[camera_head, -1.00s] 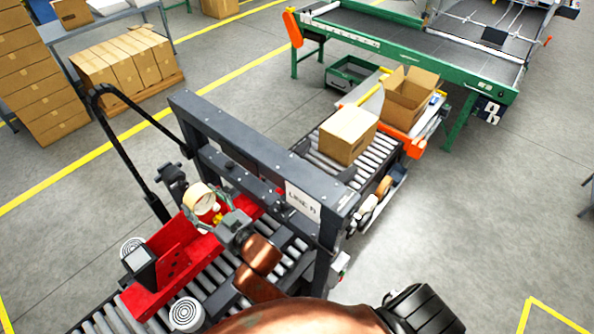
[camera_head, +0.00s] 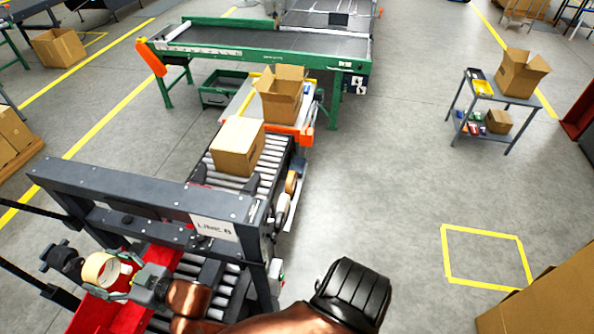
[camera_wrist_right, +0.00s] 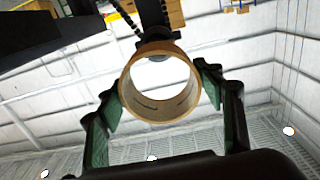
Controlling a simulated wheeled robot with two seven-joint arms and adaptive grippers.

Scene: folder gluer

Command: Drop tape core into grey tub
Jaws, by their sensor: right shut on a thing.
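The tape core, a tan cardboard ring, is between the fingers of my right gripper (camera_head: 113,281) in the head view. The tape core (camera_head: 92,268) is held above the red part of the roller machine, at lower left. In the right wrist view, the tape core (camera_wrist_right: 160,113) sits with its opening facing the camera, and the green fingers of my right gripper (camera_wrist_right: 160,92) are on either side of it. A small dark grey tub (camera_head: 477,75) stands on a cart at the right, far from the gripper. My left gripper is not in view.
A yellow tray (camera_head: 484,88) and an open carton (camera_head: 520,73) share the cart (camera_head: 500,100). The dark machine frame (camera_head: 150,195) stands close to my right arm. A carton (camera_head: 237,147) lies on the rollers. The floor between machine and cart is clear.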

